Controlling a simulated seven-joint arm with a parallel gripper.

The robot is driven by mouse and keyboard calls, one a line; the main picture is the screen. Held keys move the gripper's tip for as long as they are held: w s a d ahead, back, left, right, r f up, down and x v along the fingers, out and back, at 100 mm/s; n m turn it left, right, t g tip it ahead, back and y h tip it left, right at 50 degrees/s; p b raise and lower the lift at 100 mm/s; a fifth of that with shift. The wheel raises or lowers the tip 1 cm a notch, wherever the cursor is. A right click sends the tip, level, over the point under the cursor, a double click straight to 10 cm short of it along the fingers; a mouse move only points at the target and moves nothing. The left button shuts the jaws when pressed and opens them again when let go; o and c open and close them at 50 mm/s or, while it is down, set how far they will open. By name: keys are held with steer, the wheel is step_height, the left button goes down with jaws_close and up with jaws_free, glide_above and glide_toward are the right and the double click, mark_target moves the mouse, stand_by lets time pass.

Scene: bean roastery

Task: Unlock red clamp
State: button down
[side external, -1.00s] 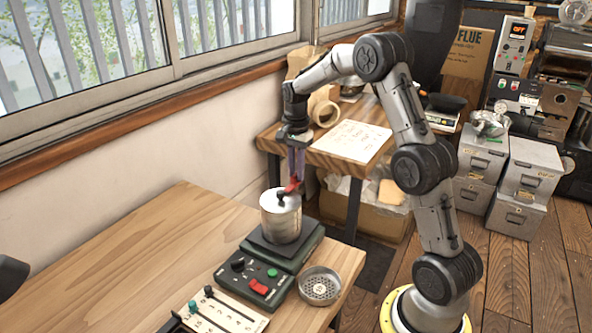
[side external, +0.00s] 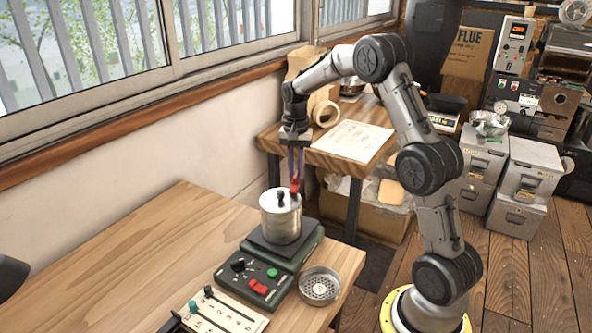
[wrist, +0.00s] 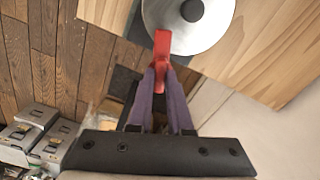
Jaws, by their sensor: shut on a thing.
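The red clamp (side external: 295,187) stands up at the right rim of a silver lidded canister (side external: 281,217). In the wrist view the red clamp (wrist: 162,47) reaches from between my fingertips to the edge of the round lid (wrist: 189,22). My gripper (side external: 296,178) points down from above, its purple fingers shut on the clamp. In the wrist view my gripper (wrist: 160,77) hides the clamp's lower part. The lid has a black knob (side external: 280,197). The canister stands upright on the dark plate of a green machine (side external: 268,266).
The green machine has a red switch (side external: 258,287) and a green button. A round perforated metal dish (side external: 320,286) sits to its right, and a slider panel (side external: 215,312) in front. The wooden table (side external: 150,245) is clear to the left. A desk with paper (side external: 350,141) stands behind.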

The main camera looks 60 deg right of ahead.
mark_target(296, 174)
steer(key=n, duration=1.3)
steer(key=shift+n, duration=0.4)
stand_by(0.4)
steer(key=c, duration=0.8)
jaws_free()
steer(key=shift+c, duration=0.2)
steer(key=shift+r, duration=0.1)
step_height(296, 174, up, 14)
steer(key=shift+f, duration=0.2)
